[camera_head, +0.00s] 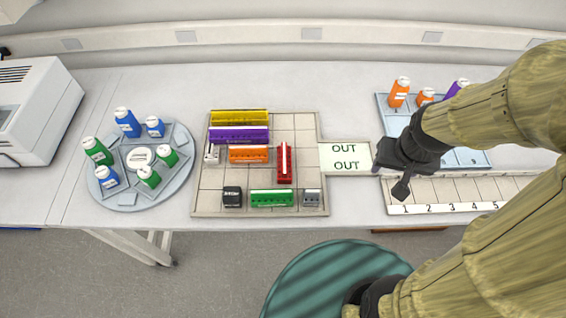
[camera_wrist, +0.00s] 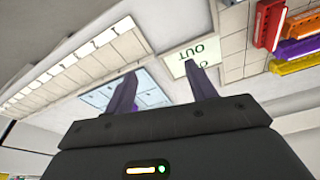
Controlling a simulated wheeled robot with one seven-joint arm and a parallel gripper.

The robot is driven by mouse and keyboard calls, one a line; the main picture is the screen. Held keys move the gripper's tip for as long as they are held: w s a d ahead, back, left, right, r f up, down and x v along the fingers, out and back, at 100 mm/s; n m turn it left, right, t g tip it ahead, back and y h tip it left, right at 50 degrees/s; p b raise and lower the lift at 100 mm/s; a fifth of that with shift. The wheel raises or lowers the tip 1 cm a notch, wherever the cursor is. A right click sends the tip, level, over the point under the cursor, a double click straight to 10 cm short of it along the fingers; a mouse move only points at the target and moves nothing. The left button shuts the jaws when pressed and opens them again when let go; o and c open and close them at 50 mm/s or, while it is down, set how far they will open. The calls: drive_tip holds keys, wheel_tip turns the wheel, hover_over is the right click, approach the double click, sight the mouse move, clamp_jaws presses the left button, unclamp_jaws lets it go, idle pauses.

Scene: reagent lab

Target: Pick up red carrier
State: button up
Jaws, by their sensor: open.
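Near the red carrier are yellow (camera_head: 239,117), purple (camera_head: 239,134), orange (camera_head: 249,155) and green (camera_head: 271,198) carriers. The OUT card (camera_head: 345,157) lies right of the board. A round bottle tray (camera_head: 127,198) is at left. A blue tray (camera_head: 477,158) and numbered strip (camera_head: 455,208) are at right.

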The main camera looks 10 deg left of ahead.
drive_tip(key=shift+o, duration=0.4)
drive_tip(key=shift+w+a+r, duration=0.1)
drive_tip(key=shift+w+a, duration=0.2)
drive_tip(key=shift+a, duration=0.05)
drive_tip(key=n+g+p, duration=0.1)
drive_tip(key=n+g, duration=0.2)
hover_over(284, 159)
drive_tip(key=shift+w+d+r, duration=0.1)
drive_tip(key=shift+d+r, duration=0.05)
drive_tip(key=shift+r, duration=0.15)
wheel_tip(284, 159, down, 12)
drive_tip(key=shift+f+p, duration=0.1)
drive_tip(key=shift+p, duration=0.95)
drive_tip(key=shift+f, duration=0.1)
drive_tip(key=shift+f+p, duration=0.95)
drive_tip(key=shift+f, duration=1.55)
